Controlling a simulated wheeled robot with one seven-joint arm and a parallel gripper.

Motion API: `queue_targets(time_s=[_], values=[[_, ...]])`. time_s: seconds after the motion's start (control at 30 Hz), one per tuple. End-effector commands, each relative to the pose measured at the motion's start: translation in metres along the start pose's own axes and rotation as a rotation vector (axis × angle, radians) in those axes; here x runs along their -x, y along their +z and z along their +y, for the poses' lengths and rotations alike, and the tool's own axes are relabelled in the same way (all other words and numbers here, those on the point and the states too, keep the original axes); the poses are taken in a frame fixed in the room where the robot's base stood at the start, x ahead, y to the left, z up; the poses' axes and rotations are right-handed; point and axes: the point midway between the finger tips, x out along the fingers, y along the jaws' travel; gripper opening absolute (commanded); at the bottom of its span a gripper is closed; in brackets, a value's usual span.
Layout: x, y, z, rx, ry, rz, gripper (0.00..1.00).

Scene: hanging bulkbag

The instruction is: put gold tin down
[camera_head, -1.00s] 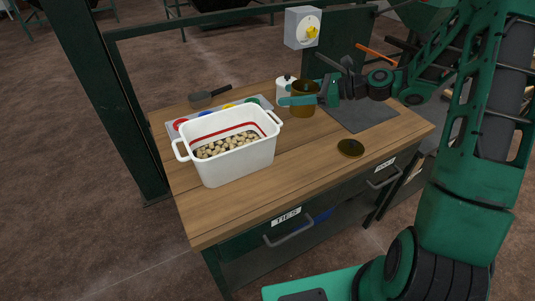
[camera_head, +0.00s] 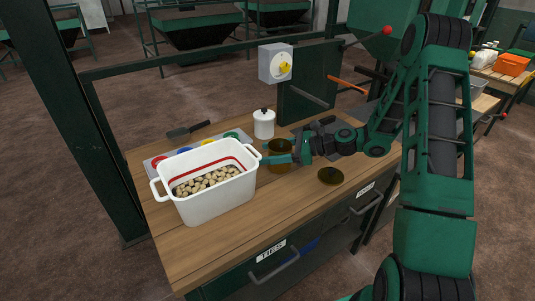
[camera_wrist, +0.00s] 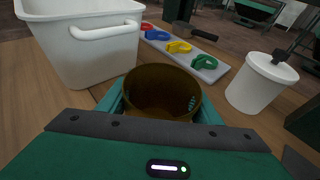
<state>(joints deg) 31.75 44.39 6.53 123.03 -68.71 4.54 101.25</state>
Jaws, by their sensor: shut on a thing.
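The gold tin (camera_head: 280,167) is an open-topped, dark gold cylinder over the right half of the wooden bench, right of the white tub. My gripper (camera_head: 271,153) is shut on it, one finger on each side. In the wrist view the tin (camera_wrist: 160,88) stands upright between the green fingers, and its visible inside looks empty. Its base is hidden there; in the head view it is at or just above the bench top, and I cannot tell whether it touches. A round dark gold disc (camera_head: 330,176), like a lid, lies flat on the bench to the right.
The white tub (camera_head: 215,203) with pale round pieces stands close left of the tin. A white lidded jar (camera_head: 264,125) stands behind it. A tray with coloured rings (camera_wrist: 205,66) and a scoop (camera_head: 188,131) lie behind the tub. The bench front (camera_head: 240,236) is clear.

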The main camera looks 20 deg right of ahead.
Motion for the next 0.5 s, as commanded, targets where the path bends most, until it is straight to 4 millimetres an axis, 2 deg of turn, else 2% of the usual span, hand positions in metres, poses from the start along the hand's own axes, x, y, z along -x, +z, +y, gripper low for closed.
queue_targets(time_s=[0.23, 0.27, 0.3, 0.5], values=[[-0.001, -0.001, 0.0, 0.0, 0.0, -0.001, 0.21], [-0.0009, -0.0012, 0.0001, 0.0, 0.0, 0.0, 0.66], [-0.0009, -0.0011, 0.0001, 0.0, 0.0, 0.0, 0.75], [-0.001, -0.0009, 0.0002, 0.001, 0.001, 0.0, 0.77]])
